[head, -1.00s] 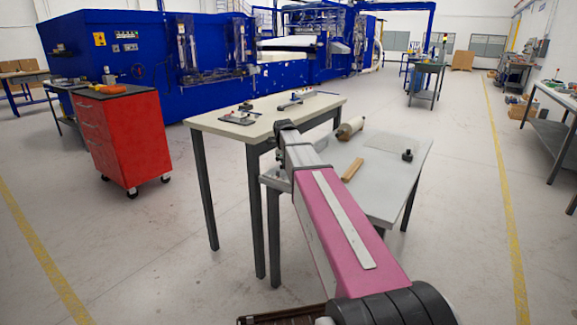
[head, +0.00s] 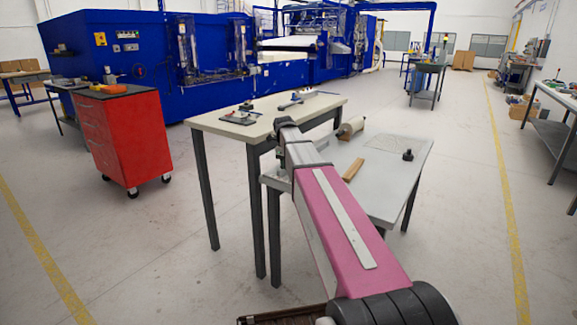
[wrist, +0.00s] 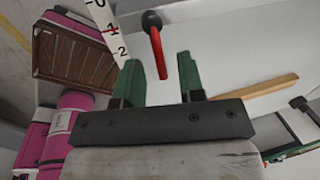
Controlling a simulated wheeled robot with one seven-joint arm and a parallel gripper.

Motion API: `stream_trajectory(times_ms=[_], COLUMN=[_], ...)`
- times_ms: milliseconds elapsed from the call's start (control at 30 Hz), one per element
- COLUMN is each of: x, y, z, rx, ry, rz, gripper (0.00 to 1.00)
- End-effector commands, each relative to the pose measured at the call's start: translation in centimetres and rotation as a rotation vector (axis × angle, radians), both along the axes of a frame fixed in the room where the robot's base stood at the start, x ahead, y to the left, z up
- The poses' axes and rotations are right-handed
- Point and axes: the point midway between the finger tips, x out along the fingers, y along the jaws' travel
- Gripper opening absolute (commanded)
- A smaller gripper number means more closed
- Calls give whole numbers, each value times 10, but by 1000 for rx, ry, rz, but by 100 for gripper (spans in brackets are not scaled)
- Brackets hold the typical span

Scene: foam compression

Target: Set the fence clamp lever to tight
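A red lever (wrist: 160,55) with a dark rounded end (wrist: 151,20) shows in the wrist view, just beyond and between my fingertips. Its dark end is at the top and its red tip points down toward my gripper. My gripper (wrist: 158,75) has two green fingers standing well apart, with nothing pinched between them. I cannot tell how far the lever is from the fingers in depth. A white scale (wrist: 108,28) marked 0, 1, 2 lies left of the lever. In the head view my arm hides the gripper, and I cannot make out the lever.
A grey table (head: 385,195) holds a wooden stick (head: 353,170), a pale roll (head: 350,126) and a black knobbed piece (head: 407,155). A cream table (head: 215,125) with small fixtures stands behind. A red tool cabinet (head: 125,140) is at left. Open floor lies to the right.

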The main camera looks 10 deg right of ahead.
Motion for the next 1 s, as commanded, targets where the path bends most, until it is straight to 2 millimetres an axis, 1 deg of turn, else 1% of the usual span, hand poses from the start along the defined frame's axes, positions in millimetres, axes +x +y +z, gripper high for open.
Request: stream_trajectory(times_ms=[300, 500, 700, 1000], x=[-7, -11, -13, -14], y=[7, 11, 12, 13], z=[54, 80, 93, 94], rx=[0, -1, -1, 0], ry=[-1, -1, 1, 1], rz=[0, 0, 0, 0], gripper=[36, 36, 36, 36])
